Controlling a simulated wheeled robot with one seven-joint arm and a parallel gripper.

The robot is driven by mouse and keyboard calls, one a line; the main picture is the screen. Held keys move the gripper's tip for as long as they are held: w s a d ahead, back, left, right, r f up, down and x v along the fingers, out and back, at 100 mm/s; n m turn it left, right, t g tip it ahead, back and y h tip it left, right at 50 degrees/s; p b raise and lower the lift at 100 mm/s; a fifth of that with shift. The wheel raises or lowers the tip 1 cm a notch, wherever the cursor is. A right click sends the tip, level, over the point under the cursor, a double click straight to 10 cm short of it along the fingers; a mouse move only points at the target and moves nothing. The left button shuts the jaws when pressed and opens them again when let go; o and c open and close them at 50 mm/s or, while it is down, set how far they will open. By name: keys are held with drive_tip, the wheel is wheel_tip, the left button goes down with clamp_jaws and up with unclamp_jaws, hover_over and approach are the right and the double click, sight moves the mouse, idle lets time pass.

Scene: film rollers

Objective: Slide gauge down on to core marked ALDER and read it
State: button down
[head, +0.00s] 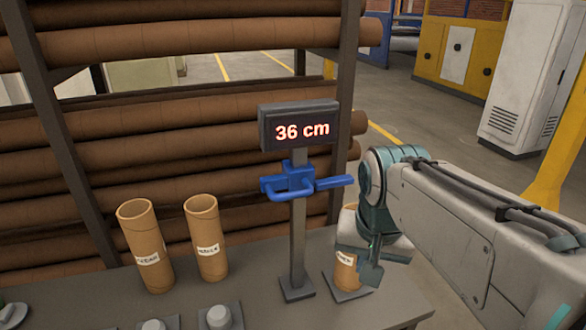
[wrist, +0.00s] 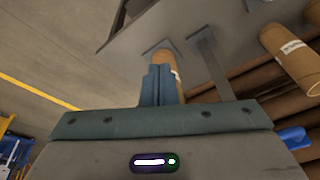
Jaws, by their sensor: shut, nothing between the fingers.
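The gauge post (head: 298,235) stands on the bench with a display (head: 300,125) reading 36 cm. Its blue slider (head: 298,180) sits high on the post, just below the display; its handle also shows in the wrist view (wrist: 292,137). A brown core (head: 346,268) stands on a dark plate right of the post, partly hidden by my gripper (head: 370,274); its label is too covered to read. It also shows in the wrist view (wrist: 168,62), behind the fingertips. My gripper is shut and empty, beside this core and below the slider; I cannot tell whether it touches the core.
Two more labelled cores stand on the bench left of the post: one far left (head: 148,250) and one nearer (head: 207,245), their small labels hard to read. Grey fixtures (head: 218,318) sit at the front edge. A rack of long brown rolls (head: 180,150) stands behind.

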drive_tip(key=w+a+r+m, duration=0.3)
drive_tip(key=w+r, duration=0.1)
drive_tip(key=r, duration=0.2)
drive_tip(key=w+a+r+m, duration=0.3)
drive_tip(key=w+a+r, duration=0.1)
drive_tip(key=r, duration=0.3)
drive_tip(key=m, duration=0.5)
approach(292, 193)
drive_tip(key=shift+m+g+y, duration=0.3)
drive_tip(key=shift+g+y, duration=0.1)
drive_tip(key=f, duration=0.2)
drive_tip(key=w+f, duration=0.1)
drive_tip(key=f, duration=0.1)
drive_tip(key=w+f, duration=0.1)
drive_tip(key=f, duration=0.1)
drive_tip(key=shift+d+f, duration=0.15)
drive_tip(key=shift+f, duration=0.15)
wheel_tip(292, 193, down, 10)
drive_tip(key=b, duration=0.6)
